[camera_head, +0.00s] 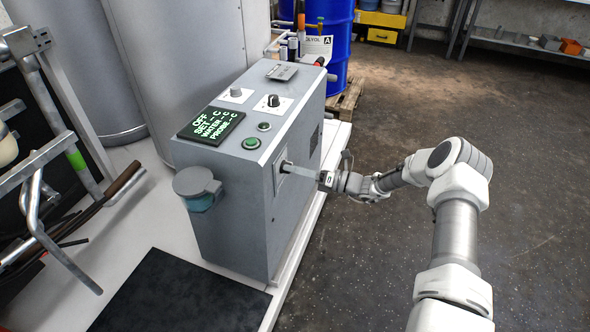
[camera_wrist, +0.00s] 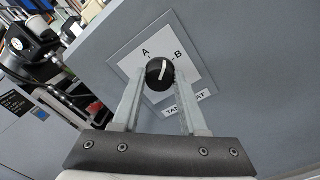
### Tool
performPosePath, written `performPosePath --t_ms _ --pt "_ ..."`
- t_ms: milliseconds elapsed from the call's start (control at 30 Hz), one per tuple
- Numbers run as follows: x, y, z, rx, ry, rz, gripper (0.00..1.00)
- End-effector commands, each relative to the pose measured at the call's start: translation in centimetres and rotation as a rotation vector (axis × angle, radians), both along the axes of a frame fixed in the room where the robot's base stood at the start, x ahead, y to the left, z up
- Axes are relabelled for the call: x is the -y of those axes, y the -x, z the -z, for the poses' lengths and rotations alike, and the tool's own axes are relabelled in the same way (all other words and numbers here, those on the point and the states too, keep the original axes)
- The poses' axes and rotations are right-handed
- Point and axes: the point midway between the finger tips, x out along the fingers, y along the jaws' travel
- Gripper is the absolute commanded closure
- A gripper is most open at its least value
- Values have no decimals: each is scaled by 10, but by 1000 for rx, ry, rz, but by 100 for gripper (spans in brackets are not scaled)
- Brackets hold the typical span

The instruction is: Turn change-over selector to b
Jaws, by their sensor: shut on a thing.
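The change-over selector is a round black knob (camera_wrist: 160,74) on a pale plate (camera_wrist: 122,63) marked A at upper left and B at upper right. A white line crosses its face; I cannot tell exactly which letter it points to. My gripper (camera_wrist: 160,88) has its two long fingers on either side of the knob and is shut on it. In the head view my gripper (camera_head: 298,171) reaches from the right to the side of the grey cabinet (camera_head: 235,225), and its fingers mostly hide the knob there.
The cabinet top carries a green-lit display (camera_head: 212,125), two knobs and green buttons. A round covered socket (camera_head: 197,186) juts from its front. Metal pipe frames stand at left. A blue drum (camera_head: 338,35) on a pallet stands behind. The floor at right is clear.

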Motion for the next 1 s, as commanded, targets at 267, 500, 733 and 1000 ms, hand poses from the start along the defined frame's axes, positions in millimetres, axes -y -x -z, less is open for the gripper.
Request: performPosePath --t_ms 267,500,733,1000 --pt "0 1 1 -217 -88 -1 100" --pt "1 1 1 -351 -143 0 100" --pt "1 1 2 -418 -170 0 100" --pt "1 1 2 -440 -179 0 100"
